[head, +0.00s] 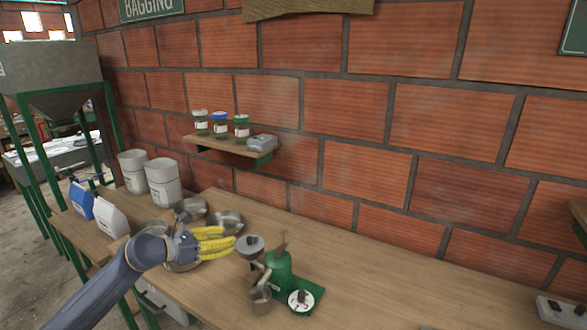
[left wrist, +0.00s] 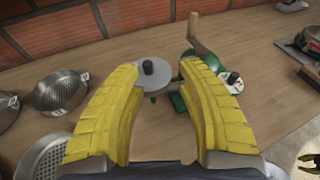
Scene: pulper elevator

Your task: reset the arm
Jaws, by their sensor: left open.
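My left gripper (head: 232,241) reaches in from the left above the wooden bench in the head view. A green hand-cranked machine (head: 279,274) stands just beyond and to the right of the fingertips. A grey round hopper lid with a black knob (head: 250,246) sits close in front of the fingertips.
Metal bowls (head: 228,222) stand behind and under my left gripper. White buckets (head: 163,182) stand at the back left. A wall shelf (head: 225,146) holds jars. The bench to the right is mostly clear.

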